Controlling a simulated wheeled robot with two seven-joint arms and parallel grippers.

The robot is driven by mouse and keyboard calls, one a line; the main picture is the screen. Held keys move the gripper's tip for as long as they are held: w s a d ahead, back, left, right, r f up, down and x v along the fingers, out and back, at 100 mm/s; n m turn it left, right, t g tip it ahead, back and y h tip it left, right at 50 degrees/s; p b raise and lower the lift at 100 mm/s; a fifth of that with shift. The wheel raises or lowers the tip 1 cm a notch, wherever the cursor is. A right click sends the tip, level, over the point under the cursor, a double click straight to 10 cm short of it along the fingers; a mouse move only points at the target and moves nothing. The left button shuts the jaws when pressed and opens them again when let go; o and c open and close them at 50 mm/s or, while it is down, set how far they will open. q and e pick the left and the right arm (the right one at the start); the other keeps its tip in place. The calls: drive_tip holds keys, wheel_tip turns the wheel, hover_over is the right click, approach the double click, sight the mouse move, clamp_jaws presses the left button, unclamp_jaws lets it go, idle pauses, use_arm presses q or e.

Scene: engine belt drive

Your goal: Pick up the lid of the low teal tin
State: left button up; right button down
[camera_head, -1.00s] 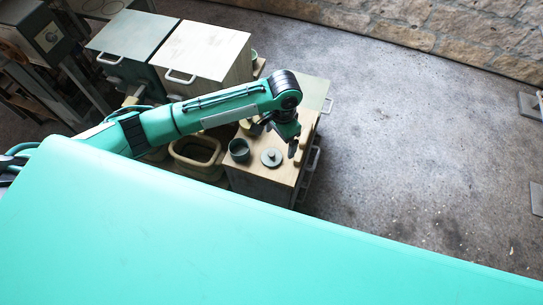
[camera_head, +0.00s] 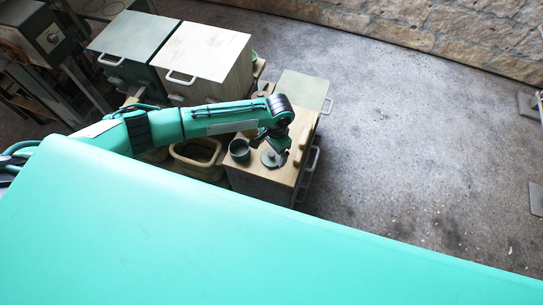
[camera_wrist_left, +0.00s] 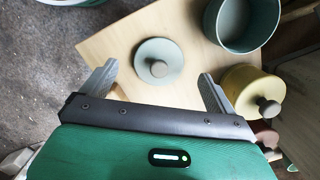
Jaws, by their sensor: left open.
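The round grey-teal lid with a knob (camera_wrist_left: 158,65) shows in the left wrist view, on the light wooden top. It also shows in the head view (camera_head: 270,160), partly covered by my gripper. I cannot tell how much of a low tin is under it. My left gripper (camera_wrist_left: 157,84) is open and empty, its fingers on either side of the lid's line, with the knob between them and slightly beyond the tips. In the head view my left gripper (camera_head: 277,157) is just above the lid. My right gripper is not in view.
An open teal pot (camera_wrist_left: 240,22) stands beside the lid, also in the head view (camera_head: 239,151). A yellow lidded tin (camera_wrist_left: 253,90) is close to the right finger. The wooden cabinet top (camera_wrist_left: 110,45) is bare left of the lid. A beige-rimmed bin (camera_head: 197,165) stands left of the cabinet.

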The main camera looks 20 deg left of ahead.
sight(271, 154)
use_arm(q)
drive_tip(key=shift+s+f, duration=0.1)
drive_tip(key=shift+f, duration=1.6)
drive_tip(key=c, duration=1.1)
drive_tip(key=shift+o, duration=0.2)
drive_tip(key=shift+r, duration=0.1)
